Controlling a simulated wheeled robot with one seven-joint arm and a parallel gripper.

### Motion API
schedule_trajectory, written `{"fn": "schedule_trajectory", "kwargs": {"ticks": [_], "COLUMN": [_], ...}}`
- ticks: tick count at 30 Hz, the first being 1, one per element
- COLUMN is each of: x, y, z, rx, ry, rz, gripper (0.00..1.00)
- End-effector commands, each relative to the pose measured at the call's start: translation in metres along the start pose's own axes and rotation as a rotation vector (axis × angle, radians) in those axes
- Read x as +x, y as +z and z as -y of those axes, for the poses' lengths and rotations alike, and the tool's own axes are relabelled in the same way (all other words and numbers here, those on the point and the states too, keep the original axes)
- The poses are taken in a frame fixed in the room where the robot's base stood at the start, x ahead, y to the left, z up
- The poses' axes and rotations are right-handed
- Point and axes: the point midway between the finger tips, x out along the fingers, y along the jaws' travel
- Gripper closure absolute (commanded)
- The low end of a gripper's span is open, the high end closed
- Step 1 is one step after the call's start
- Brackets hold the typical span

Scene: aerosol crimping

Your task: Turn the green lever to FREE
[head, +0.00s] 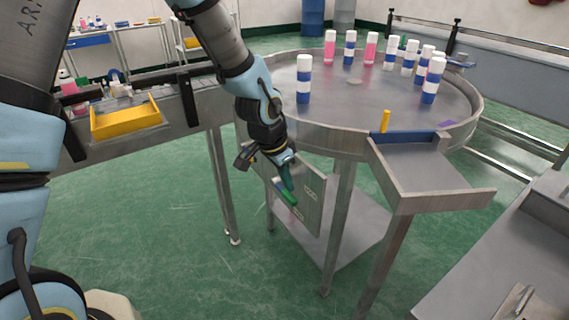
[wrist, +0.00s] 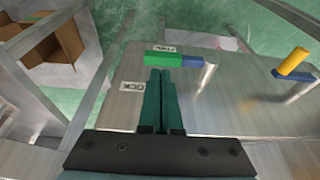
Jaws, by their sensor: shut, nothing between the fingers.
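The green lever (wrist: 162,60) with a blue part at one end lies across a grey metal panel (wrist: 225,105) in the wrist view. Its green end points left. The FREE label (wrist: 166,49) is just above the handle, and the LOCK label (wrist: 133,86) is lower left. My gripper (wrist: 160,75) is shut and empty, its fingertips just below the green handle; contact cannot be told. In the head view the lever (head: 291,200) is partly behind my gripper (head: 289,188), on the panel (head: 312,180) under the round table.
The round steel table (head: 345,115) carries several white-capped bottles (head: 304,80). A yellow peg (head: 385,121) stands by a blue bar (head: 405,136) at its edge. A chute (head: 430,180) juts out at right. A yellow tray (head: 126,119) is at left, and an open cardboard box (wrist: 40,40) lies below.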

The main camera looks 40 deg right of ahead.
Motion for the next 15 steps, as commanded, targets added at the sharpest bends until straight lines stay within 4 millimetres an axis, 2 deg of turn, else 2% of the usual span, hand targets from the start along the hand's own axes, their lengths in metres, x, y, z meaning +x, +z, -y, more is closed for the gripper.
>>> {"fn": "schedule_trajectory", "kwargs": {"ticks": [6, 15], "x": [0.016, 0.019], "y": [0.005, 0.006], "z": [0.000, 0.000], "rx": [0.000, 0.000], "ry": [0.001, 0.000], "rz": [0.000, 0.000], "gripper": [1.00, 1.00]}}
